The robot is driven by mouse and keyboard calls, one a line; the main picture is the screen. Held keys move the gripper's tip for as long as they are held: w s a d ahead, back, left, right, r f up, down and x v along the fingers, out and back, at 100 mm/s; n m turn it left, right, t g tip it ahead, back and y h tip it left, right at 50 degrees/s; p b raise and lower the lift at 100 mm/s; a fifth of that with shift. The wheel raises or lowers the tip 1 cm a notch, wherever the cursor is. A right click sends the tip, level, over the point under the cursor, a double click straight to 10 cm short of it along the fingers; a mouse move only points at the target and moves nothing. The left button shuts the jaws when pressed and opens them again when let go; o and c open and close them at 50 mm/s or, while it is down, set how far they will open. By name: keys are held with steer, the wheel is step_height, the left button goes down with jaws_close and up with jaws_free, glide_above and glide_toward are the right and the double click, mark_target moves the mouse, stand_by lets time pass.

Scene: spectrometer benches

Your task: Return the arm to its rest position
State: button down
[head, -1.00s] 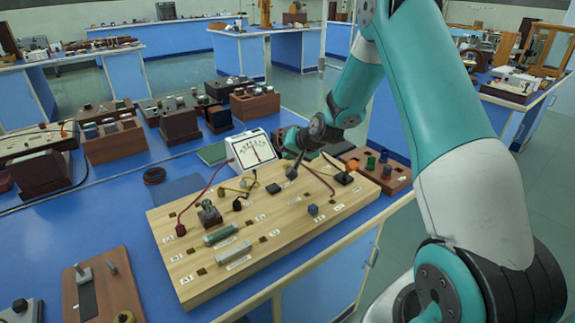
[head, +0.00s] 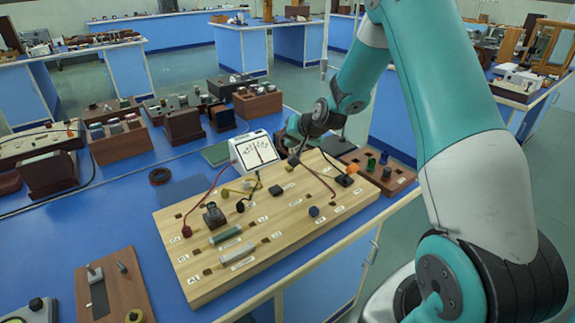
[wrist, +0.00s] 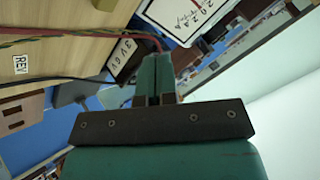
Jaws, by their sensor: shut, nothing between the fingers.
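My arm reaches in from the right of the head view, and my gripper (head: 293,160) is above the far right part of the wooden circuit board (head: 215,280). In the wrist view my gripper (wrist: 155,62) has its two fingers together, with nothing between them. The white meter (head: 254,150) stands just left of my gripper at the board's far edge. Part of the meter also shows at the top of the wrist view (wrist: 190,18). Whether the fingertips touch anything is hard to tell.
Red and yellow leads and small components lie on the board. A brown block with coloured pegs (head: 397,181) is right of the gripper. Several wooden boxes (head: 122,141) stand on the blue bench at the back left. The air above the board's near part is clear.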

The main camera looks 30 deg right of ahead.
steer(key=s+a+r+n+g+y, duration=0.25)
steer(key=s+a+r, duration=0.25)
steer(key=a, duration=0.4)
steer(key=s+a+r+n+g+y, duration=0.1)
steer(key=s+a+r+n, duration=0.35)
steer(key=a, duration=0.45)
steer(key=s+a+r+n+g, duration=0.2)
steer(key=s+a, duration=0.1)
steer(key=s, duration=0.5)
steer(key=s+a+r+n+g, duration=0.1)
steer(key=s+a+r+n, duration=0.1)
steer(key=s, duration=0.7)
steer(key=s+a+r+n+g, duration=0.2)
steer(key=s+a+n, duration=0.1)
steer(key=s, duration=0.6)
steer(key=shift+s+a+n+g, duration=0.2)
steer(key=shift+a+n+g, duration=0.15)
steer(key=shift+a, duration=0.1)
